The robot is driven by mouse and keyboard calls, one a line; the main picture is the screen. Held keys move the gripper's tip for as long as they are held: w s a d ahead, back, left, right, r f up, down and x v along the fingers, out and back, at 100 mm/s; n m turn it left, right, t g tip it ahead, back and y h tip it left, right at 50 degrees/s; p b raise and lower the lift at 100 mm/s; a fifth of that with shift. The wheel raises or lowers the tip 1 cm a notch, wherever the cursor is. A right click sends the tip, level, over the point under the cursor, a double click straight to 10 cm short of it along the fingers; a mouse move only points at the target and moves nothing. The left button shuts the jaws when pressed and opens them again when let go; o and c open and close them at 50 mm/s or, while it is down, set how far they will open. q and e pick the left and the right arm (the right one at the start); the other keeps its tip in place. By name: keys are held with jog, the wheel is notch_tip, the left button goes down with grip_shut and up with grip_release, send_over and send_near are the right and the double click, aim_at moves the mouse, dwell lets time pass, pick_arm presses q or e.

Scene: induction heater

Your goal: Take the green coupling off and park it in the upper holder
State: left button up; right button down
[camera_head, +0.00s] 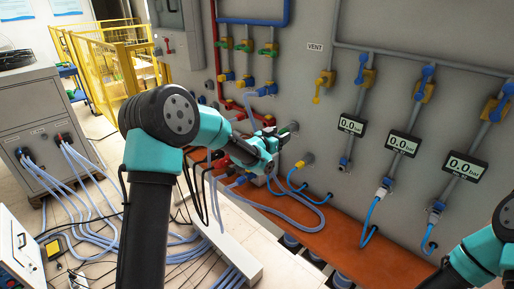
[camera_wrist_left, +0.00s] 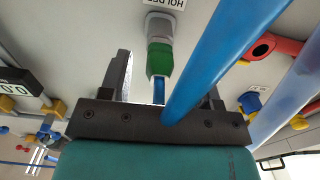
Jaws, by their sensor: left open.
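The green coupling (camera_wrist_left: 159,60) shows in the left wrist view, seated against a grey socket (camera_wrist_left: 160,26) on the wall panel beside a label reading HOLDER, upside down. A short blue hose end (camera_wrist_left: 158,91) comes from the coupling. My left gripper (camera_wrist_left: 166,82) is open, with the coupling beyond and between its fingers, not gripped. In the head view my left gripper (camera_head: 276,139) is at the panel, and its arm hides most of the coupling area. My right gripper is out of view; only its arm shows at the right edge.
A thick blue hose (camera_wrist_left: 225,50) crosses in front of the right finger in the wrist view. A red fitting (camera_wrist_left: 262,48) and a blue and yellow fitting (camera_wrist_left: 250,102) are to the right. Blue hoses (camera_head: 372,215) hang over the orange ledge (camera_head: 350,250).

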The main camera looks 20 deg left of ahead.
pick_arm(q)
jog(key=v, duration=1.5)
jog(key=shift+d, duration=0.1)
jog(key=s+d+f+n+g+y, duration=0.15)
jog(key=s+f+g, duration=0.3)
jog(key=f, duration=0.85)
jog(key=s+d+f+n+g+y, duration=0.1)
jog(key=s+f+n+g+y, duration=0.3)
jog(key=f, duration=1)
jog(key=s+d+f+g+h, duration=0.1)
jog(key=s+f+g, duration=0.2)
jog(key=s+f, duration=0.3)
jog(key=s+d+f+n+g+h, duration=0.1)
jog(key=s+f+g, duration=0.3)
jog(key=s, duration=1)
jog(key=x, duration=0.2)
jog(key=shift+d+f, duration=0.15)
jog(key=shift+f, duration=0.2)
